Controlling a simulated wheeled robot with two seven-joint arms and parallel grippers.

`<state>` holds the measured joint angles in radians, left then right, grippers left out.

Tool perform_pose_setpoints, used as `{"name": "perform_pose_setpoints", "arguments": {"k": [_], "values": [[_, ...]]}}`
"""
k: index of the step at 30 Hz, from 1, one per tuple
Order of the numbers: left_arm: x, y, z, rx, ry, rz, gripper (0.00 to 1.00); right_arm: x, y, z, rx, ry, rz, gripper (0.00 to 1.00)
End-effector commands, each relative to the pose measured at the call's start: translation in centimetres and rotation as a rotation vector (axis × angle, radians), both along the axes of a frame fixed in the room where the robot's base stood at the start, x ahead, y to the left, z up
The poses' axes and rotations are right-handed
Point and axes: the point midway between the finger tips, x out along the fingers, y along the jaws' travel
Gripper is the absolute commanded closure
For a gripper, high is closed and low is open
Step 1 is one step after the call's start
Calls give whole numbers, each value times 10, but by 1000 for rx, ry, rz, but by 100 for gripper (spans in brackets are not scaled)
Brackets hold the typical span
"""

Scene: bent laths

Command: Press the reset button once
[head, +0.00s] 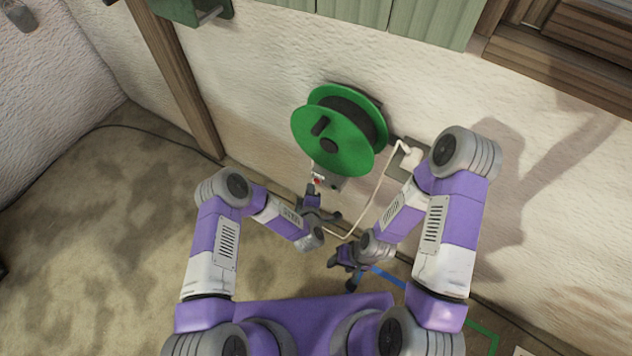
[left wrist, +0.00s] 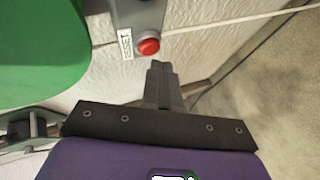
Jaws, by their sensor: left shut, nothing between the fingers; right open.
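The red reset button (left wrist: 148,46) sits on a small grey box (left wrist: 137,14) beside a white label reading RESET. In the head view the red button (head: 318,181) shows small, just below the green reel. My left gripper (head: 311,187) is shut and empty, right by the button. In the left wrist view its closed fingertips (left wrist: 157,66) lie just below the button, with a narrow visible gap. I cannot tell the depth of that gap. My right gripper (head: 343,271) is open and empty, lower and to the right.
The green cable reel (head: 335,130) is mounted on the wall above the box and also fills the upper left of the wrist view (left wrist: 35,45). A white cable (head: 376,185) runs near my grippers to a wall outlet (head: 410,157). Open carpet (head: 110,240) lies to the left.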

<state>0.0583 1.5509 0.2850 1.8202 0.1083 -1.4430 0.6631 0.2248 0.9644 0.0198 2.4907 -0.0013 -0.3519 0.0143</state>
Motion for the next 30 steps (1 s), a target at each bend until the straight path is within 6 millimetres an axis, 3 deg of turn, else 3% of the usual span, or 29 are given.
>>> {"name": "perform_pose_setpoints", "arguments": {"k": [30], "values": [[9, -6, 0, 0, -2, 0, 100, 0, 0, -6, 0, 0, 0, 47]]}}
